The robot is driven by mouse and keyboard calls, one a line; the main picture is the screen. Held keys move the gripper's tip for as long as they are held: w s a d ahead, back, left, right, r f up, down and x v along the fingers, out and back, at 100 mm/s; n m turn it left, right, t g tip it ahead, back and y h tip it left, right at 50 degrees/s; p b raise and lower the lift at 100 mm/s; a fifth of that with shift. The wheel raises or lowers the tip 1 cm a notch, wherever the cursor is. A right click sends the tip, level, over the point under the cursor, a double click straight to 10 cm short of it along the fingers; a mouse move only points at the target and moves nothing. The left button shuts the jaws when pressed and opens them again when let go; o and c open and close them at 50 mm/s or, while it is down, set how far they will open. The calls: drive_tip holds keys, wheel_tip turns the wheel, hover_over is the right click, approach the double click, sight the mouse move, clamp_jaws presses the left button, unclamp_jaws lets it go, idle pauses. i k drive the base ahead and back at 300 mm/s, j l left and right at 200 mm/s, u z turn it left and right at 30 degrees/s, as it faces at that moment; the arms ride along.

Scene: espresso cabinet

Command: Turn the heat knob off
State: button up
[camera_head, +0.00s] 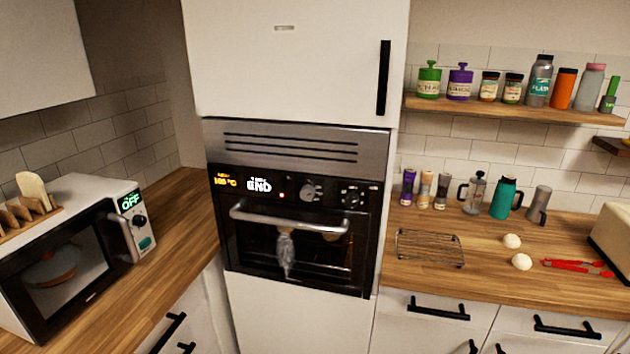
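A built-in oven (300,215) with a black control panel stands in the tall white cabinet at the centre. Its panel has a left knob (311,190) and a right knob (353,194); I cannot tell from the markings which one is the heat knob. A small red light (282,194) glows between the display and the left knob. The oven door is shut, with a silver bar handle (290,220) below the panel. My gripper is not in view.
A microwave (70,250) showing "OFF" stands on the left counter. The right counter holds a wire rack (430,247), two white round items, red tongs (577,266) and several bottles. A pale shape (285,252) shows at the oven door, either hanging or reflected. Nothing else blocks the panel.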

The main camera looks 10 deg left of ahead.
sight(308, 192)
drive_tip(key=j+u, duration=0.1)
drive_tip(key=u, duration=0.3)
drive_tip(key=j+u, duration=0.1)
drive_tip(key=u, duration=0.25)
drive_tip(key=j+u, duration=0.1)
drive_tip(key=u, duration=0.3)
drive_tip(key=i+u, duration=0.1)
drive_tip(key=u, duration=0.3)
drive_tip(key=i+j, duration=0.1)
drive_tip(key=j+u, duration=0.05)
drive_tip(key=j, duration=0.05)
